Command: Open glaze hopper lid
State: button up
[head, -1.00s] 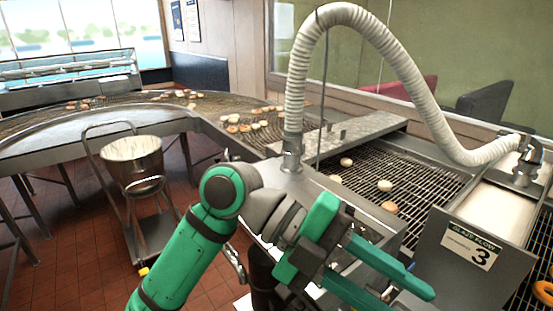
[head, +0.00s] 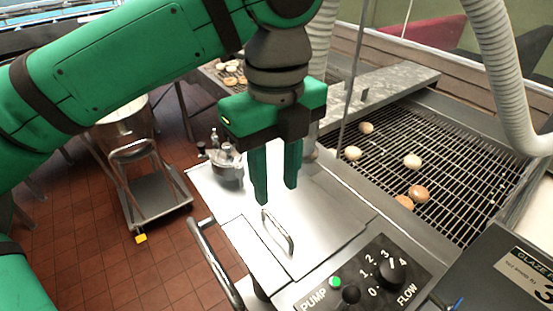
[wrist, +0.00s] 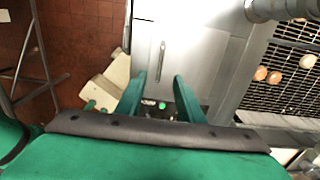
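The glaze hopper lid (head: 258,254) is a flat, light metal panel on top of the hopper, lying shut. Its arched metal handle (head: 278,232) stands up near the lid's right side. The lid (wrist: 152,45) and its handle (wrist: 161,60) also show in the wrist view, ahead of the fingers. My gripper (head: 277,195) points down above the lid with its two green fingers apart and nothing between them. The fingertips appear above and a little behind the handle, not touching it. In the wrist view the open fingers (wrist: 160,82) frame the near side of the handle.
A control panel (head: 365,285) with a pump button and flow knob lies in front of the lid. A metal rail (head: 213,262) runs along the left edge. Doughnuts sit on the wire conveyor (head: 440,165) at right. A bucket cart (head: 150,195) stands at left.

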aim_at(277, 222)
notch_tip(277, 222, down, 9)
jog(key=shift+d+f, duration=0.15)
jog(key=shift+f, duration=0.05)
jog(key=shift+a+f, duration=0.2)
jog(key=shift+f, duration=0.55)
jog(key=shift+c, duration=0.6)
grip_shut()
jog(key=shift+d, duration=0.1)
dwell(0.5)
